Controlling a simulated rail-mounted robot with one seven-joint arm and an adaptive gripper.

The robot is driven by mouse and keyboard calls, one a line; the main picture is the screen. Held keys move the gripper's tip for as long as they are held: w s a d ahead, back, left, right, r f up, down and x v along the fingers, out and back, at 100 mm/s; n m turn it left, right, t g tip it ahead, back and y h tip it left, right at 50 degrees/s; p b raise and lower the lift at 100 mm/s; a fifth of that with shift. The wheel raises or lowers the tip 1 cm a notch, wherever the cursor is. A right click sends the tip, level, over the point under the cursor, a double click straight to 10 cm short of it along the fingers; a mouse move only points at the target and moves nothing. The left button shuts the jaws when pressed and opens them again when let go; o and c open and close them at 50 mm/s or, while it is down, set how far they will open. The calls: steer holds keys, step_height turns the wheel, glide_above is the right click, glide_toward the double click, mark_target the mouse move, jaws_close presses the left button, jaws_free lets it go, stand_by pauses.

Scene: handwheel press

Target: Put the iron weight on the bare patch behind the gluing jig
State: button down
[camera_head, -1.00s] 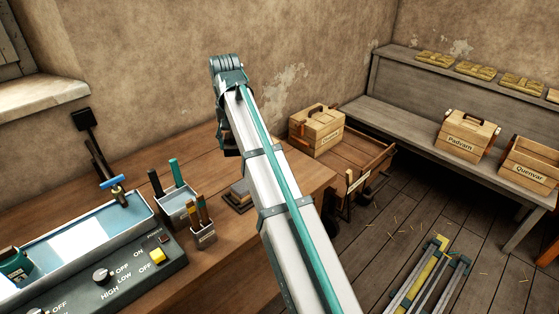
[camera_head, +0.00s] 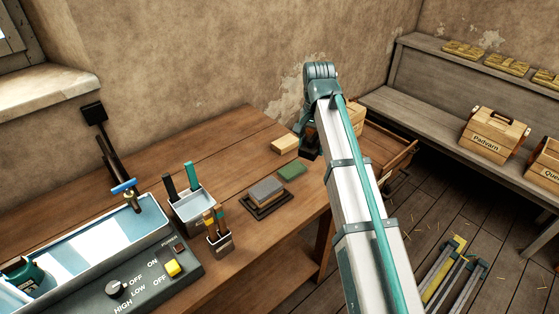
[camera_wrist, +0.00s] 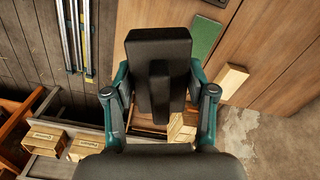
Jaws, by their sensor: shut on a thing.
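My gripper (camera_wrist: 159,85) is shut on a dark, near-black block with a narrow raised bar, seen between its teal fingers in the wrist view; I take it for the iron weight (camera_wrist: 138,52). I cannot identify the gluing jig or the bare patch with certainty; my arm covers part of that end. A wooden box (camera_head: 357,117) shows partly behind my arm.
On the bench (camera_head: 205,125) are a pale wood block (camera_head: 285,144), a green pad (camera_head: 292,170), a grey stone on a dark tray (camera_head: 267,190) and tool holders (camera_head: 192,211). Labelled crates (camera_head: 494,134) stand on the right shelf. The bench's back middle is clear.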

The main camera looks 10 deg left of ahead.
steer(key=s+a+f+m+p, duration=0.1)
steer(key=s+a+f+m, duration=0.1)
steer(key=a, duration=0.5)
steer(key=s+a+f+m, duration=0.1)
steer(key=s+a+f, duration=0.1)
steer(key=a, duration=0.5)
steer(key=p, duration=0.5)
glide_above(255, 166)
steer(key=s, duration=0.1)
steer(key=shift+m, duration=0.3)
steer(key=f, duration=0.7)
steer(key=shift+s+d+f, duration=0.1)
steer(key=shift+d+f, duration=0.2)
steer(key=shift+w+a+f, duration=0.3)
steer(key=shift+w+f, duration=0.25)
steer(key=shift+f, duration=0.25)
steer(key=shift+w+a+f+p, duration=0.1)
steer(key=shift+f+p, duration=0.25)
steer(key=shift+p, duration=0.1)
steer(key=shift+f+p, duration=0.65)
steer(key=shift+f, duration=0.8)
steer(key=shift+f, duration=0.15)
steer(key=shift+c, duration=1.8)
jaws_free()
